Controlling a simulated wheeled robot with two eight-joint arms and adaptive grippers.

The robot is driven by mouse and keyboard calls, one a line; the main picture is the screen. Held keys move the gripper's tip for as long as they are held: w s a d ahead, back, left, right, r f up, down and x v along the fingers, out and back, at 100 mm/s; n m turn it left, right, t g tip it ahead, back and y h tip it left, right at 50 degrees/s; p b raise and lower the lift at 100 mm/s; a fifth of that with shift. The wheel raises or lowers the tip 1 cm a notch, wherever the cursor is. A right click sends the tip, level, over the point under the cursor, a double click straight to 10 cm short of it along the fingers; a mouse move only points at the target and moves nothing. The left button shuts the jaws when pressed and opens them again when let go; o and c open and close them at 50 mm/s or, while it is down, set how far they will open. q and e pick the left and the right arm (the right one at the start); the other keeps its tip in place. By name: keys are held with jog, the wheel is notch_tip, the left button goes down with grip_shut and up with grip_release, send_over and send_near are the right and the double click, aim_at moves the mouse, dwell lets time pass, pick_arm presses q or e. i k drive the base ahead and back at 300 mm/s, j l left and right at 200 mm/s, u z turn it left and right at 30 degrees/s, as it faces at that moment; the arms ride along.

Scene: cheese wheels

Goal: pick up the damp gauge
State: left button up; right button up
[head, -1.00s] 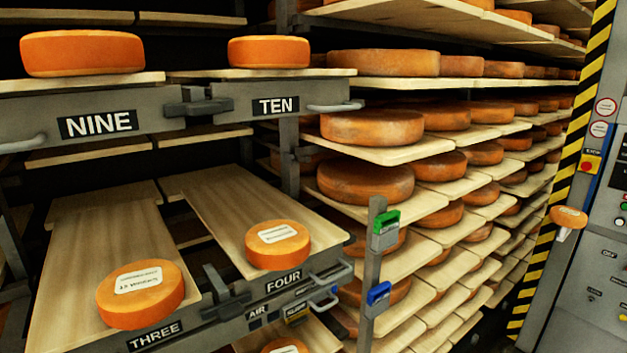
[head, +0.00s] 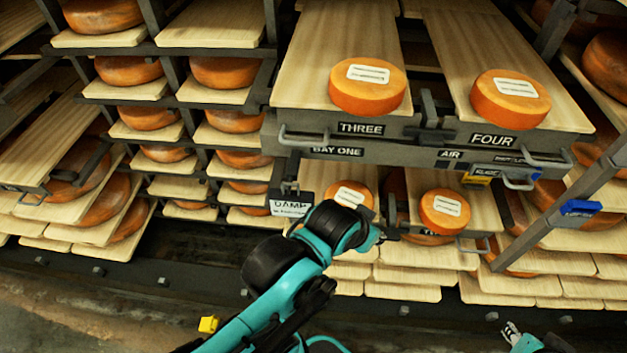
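A white plate reading DAMP (head: 289,205) hangs from a dark bracket below the left end of the bay one shelf front. Its lower lines are too small to read, and my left arm partly covers its right side. I cannot make out a separate gauge body there. My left arm reaches up from the bottom. Its end (head: 388,234) is small and dark, right of the plate and in front of the lower cheeses; whether its fingers are open cannot be told. My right gripper (head: 510,330) is low at the bottom right, far from the plate, with nothing visible in it.
Cheese wheels lie on boards THREE (head: 367,86) and FOUR (head: 510,97). Lower wheels (head: 445,211) sit behind my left arm. A yellow item (head: 478,178) and a blue item (head: 580,207) are on the right. A small yellow block (head: 208,324) shows low on the left. Cheese racks stand left.

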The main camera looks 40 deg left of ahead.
aim_at(295, 204)
jog(key=u, duration=1.7)
